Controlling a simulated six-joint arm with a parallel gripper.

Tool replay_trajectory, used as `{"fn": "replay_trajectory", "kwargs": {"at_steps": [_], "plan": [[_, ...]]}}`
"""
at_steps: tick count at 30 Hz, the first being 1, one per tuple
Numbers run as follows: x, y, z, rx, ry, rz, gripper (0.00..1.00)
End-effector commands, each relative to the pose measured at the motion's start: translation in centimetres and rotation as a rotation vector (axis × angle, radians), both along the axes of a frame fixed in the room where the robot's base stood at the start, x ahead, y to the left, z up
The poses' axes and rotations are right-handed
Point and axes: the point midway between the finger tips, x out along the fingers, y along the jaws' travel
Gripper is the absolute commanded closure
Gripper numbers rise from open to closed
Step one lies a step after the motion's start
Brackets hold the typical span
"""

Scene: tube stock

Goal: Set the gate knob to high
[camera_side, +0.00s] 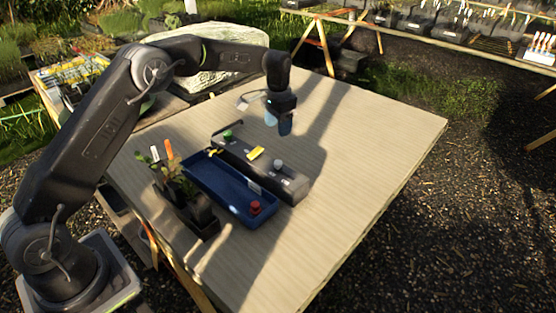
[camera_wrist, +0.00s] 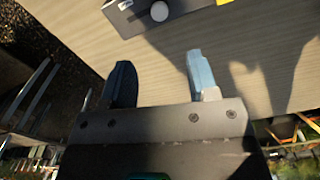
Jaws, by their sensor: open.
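A long dark grey box (camera_side: 240,152) lies on the table in the side view. It bears a pale round knob (camera_side: 278,164) near its right end, a yellow label (camera_side: 256,152) in its middle and a green part (camera_side: 228,135) at its far left end. In the wrist view the pale knob (camera_wrist: 159,11) shows at the top edge, with part of the box around it. I cannot read any marking that names the gate knob or its setting. My gripper (camera_side: 284,126) is above the table beyond the box, apart from it. Its jaws (camera_wrist: 158,75) are open and empty.
A blue tray (camera_side: 208,185) lies alongside the box, with a red-capped item (camera_side: 255,207) at its near end. Dark pots with plants (camera_side: 178,185) and orange-and-white tags stand to its left. The table (camera_side: 365,150) is bare on the right.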

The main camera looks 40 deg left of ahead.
Motion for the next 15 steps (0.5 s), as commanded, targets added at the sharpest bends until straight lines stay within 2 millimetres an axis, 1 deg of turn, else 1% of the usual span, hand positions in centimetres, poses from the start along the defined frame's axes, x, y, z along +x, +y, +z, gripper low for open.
{"fn": "replay_trajectory", "kwargs": {"at_steps": [12, 15], "plan": [[-0.1, 0.0, -8.2, 0.000, 0.004, 0.001, 0.46], [-0.1, 0.0, -9.9, 0.001, 0.003, 0.001, 0.46]]}}
